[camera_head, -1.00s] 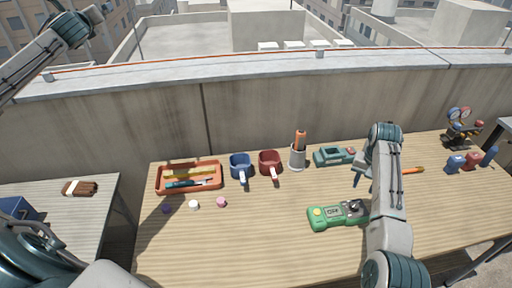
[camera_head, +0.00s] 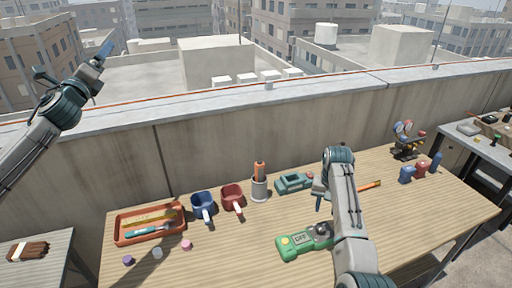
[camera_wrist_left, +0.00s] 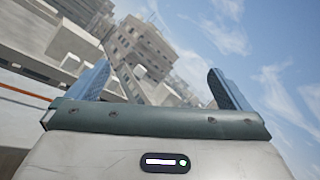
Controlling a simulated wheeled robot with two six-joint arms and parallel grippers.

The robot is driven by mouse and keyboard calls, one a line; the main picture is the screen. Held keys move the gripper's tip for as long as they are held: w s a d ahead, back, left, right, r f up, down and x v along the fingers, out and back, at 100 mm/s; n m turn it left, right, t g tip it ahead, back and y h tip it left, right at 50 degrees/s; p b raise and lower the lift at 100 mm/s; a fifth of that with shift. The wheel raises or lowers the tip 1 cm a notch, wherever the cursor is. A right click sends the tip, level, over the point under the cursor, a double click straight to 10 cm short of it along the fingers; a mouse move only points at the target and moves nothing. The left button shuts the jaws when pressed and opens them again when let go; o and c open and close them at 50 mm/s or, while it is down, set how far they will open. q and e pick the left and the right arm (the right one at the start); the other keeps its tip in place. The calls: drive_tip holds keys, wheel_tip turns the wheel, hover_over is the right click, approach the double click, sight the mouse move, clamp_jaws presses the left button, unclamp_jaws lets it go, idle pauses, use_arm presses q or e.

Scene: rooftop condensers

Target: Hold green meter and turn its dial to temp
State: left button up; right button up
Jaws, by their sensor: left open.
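The green meter (camera_head: 303,242) lies on the wooden table, left of my right forearm, in the head view. It has an orange-yellow button and a display that seems to read OFF. Its dark dial (camera_head: 321,229) is at its right end, partly hidden by my right arm. My right gripper (camera_head: 320,197) points down over the table, behind the meter and apart from it. Its fingers are mostly hidden, so its opening is unclear. My left gripper (camera_head: 104,52) is raised high at the left, far from the meter. In the left wrist view its jaws (camera_wrist_left: 158,88) are apart and empty.
Behind the meter stand a teal device (camera_head: 294,182), a grey pen cup (camera_head: 259,189), a red mug (camera_head: 232,196) and a blue mug (camera_head: 203,206). An orange tray (camera_head: 118,241) is at left. A concrete parapet wall (camera_head: 230,150) runs behind the table.

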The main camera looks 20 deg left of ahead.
use_arm(q)
drive_tip(key=w+d+f+n+t+h, duration=0.1)
drive_tip(key=w+d+f+n+h, duration=0.15)
drive_tip(key=d+f+h, duration=0.6)
drive_tip(key=n+g+h, duration=0.5)
drive_tip(key=n+g, duration=0.6)
drive_tip(key=n, duration=0.4)
approach(284, 244)
drive_tip(key=shift+s+a+r, duration=0.55)
drive_tip(key=shift+a+r, duration=0.1)
drive_tip(key=shift+a, duration=0.05)
drive_tip(key=shift+d+f, duration=0.2)
drive_tip(key=x, duration=1)
drive_tip(key=shift+w+d+f, duration=0.1)
drive_tip(key=shift+d+f, duration=0.05)
drive_tip(key=shift+c, duration=0.4)
